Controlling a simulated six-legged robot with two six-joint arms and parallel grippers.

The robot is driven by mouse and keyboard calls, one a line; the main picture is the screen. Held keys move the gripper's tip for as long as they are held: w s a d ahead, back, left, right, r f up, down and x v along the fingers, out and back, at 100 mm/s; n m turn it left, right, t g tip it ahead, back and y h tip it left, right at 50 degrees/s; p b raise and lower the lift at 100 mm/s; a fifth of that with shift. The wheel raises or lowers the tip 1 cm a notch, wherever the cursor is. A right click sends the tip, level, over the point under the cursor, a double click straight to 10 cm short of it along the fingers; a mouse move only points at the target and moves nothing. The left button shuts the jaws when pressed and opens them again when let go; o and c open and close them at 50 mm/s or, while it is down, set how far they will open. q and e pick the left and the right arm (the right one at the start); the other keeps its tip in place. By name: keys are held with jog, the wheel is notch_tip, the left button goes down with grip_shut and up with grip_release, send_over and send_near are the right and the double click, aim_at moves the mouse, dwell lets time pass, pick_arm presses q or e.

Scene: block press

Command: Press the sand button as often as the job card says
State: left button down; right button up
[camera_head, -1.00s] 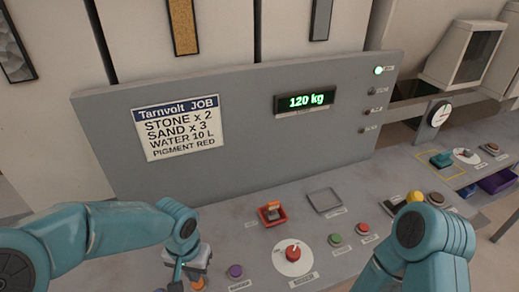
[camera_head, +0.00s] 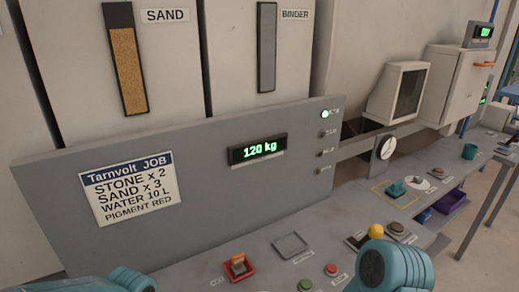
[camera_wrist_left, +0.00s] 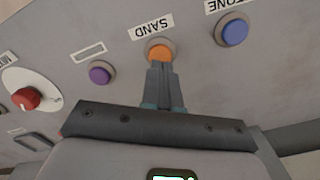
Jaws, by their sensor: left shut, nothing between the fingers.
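The job card (camera_head: 130,195) on the grey panel reads STONE x 2, SAND x 3, WATER 10 L, PIGMENT RED. The display (camera_head: 257,150) shows 120 kg in green. In the left wrist view, the orange sand button (camera_wrist_left: 160,48) is under its SAND label (camera_wrist_left: 151,26). My left gripper (camera_wrist_left: 162,68) is shut and empty, its fingertips at the near edge of the sand button. I cannot tell whether they touch it. In the head view the sand button and both grippers are out of frame; only parts of my arms show.
A blue button (camera_wrist_left: 232,32) and a purple button (camera_wrist_left: 101,73) flank the sand button. A red knob (camera_wrist_left: 26,99) is farther left.

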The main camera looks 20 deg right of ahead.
pick_arm(q)
jog(key=shift+f+b, duration=1.6)
jog(key=shift+f, duration=0.1)
dwell(0.6)
dwell(0.4)
jog(key=shift+r+p, duration=1.05)
jog(key=shift+r, duration=0.75)
jog(key=shift+f, duration=0.3)
dwell(0.9)
jog(key=shift+f+b, duration=0.3)
jog(key=shift+b, duration=0.25)
